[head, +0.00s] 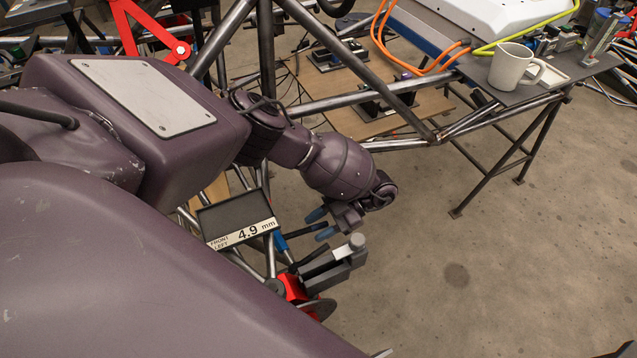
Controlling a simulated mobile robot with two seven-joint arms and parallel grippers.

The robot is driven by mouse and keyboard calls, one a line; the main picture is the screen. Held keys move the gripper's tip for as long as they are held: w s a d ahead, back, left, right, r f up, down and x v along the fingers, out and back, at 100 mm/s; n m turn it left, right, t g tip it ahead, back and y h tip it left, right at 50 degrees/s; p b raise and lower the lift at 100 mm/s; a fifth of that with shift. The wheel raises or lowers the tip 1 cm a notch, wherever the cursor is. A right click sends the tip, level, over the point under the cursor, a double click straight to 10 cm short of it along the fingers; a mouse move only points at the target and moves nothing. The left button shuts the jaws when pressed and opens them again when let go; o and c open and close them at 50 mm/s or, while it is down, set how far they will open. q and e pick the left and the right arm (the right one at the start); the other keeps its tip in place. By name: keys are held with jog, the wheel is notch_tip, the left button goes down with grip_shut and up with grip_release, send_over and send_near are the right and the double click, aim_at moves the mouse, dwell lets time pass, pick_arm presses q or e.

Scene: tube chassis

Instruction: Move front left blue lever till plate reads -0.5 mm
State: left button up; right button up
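The front left plate (240,222) is a dark panel with a pale strip reading "FRONT LEFT 4.9 mm". Just right of it is the blue lever (280,241), whose dark handle points right and slightly up. My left gripper (321,224) reaches down from my purple arm. Its two blue-tipped fingers are apart, one on each side of the end of the dark handle as seen from here. I cannot tell whether either finger touches the handle. My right gripper is not in view.
A grey clamp-like block (335,264) and a red bracket (296,290) sit just below the lever. Chassis tubes (350,97) run above and behind. A side table (500,95) with a white mug (511,66) stands upper right. The floor (500,270) at right is clear.

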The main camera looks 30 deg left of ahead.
pick_arm(q)
jog(key=b+v, duration=0.2)
jog(key=v, duration=0.8)
jog(key=shift+w+d, duration=0.15)
jog(key=shift+w, duration=0.1)
jog(key=shift+r, duration=0.15)
